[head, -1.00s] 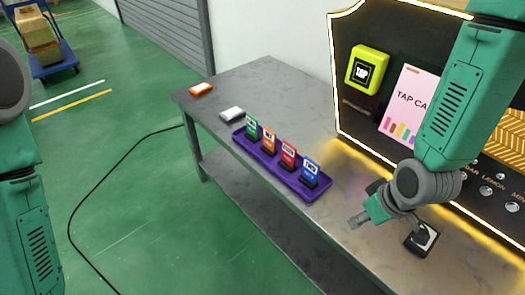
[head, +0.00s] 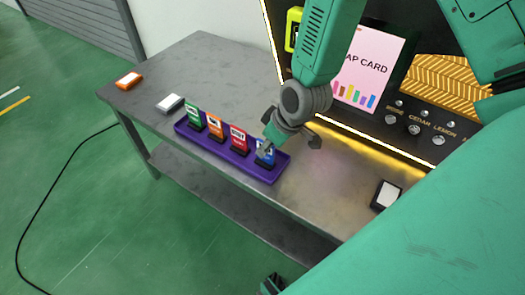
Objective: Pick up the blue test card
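The blue test card (head: 265,151) stands upright in the right-hand end slot of the purple tray (head: 230,160) on the grey table. It is partly hidden by my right gripper (head: 290,145), which comes down from the top of the head view. One finger is at the card and the other is apart from it, to the right; the gripper looks open. I cannot tell whether it touches the card. A small dark and green part at the bottom edge may belong to my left gripper; its fingers cannot be made out.
Green (head: 193,115), orange (head: 216,127) and red (head: 238,138) cards stand left of the blue one. A white-topped block (head: 170,102) and an orange block (head: 129,80) lie farther left. A black-and-white pad (head: 386,195) is at right, before the dark vending panel (head: 400,125).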

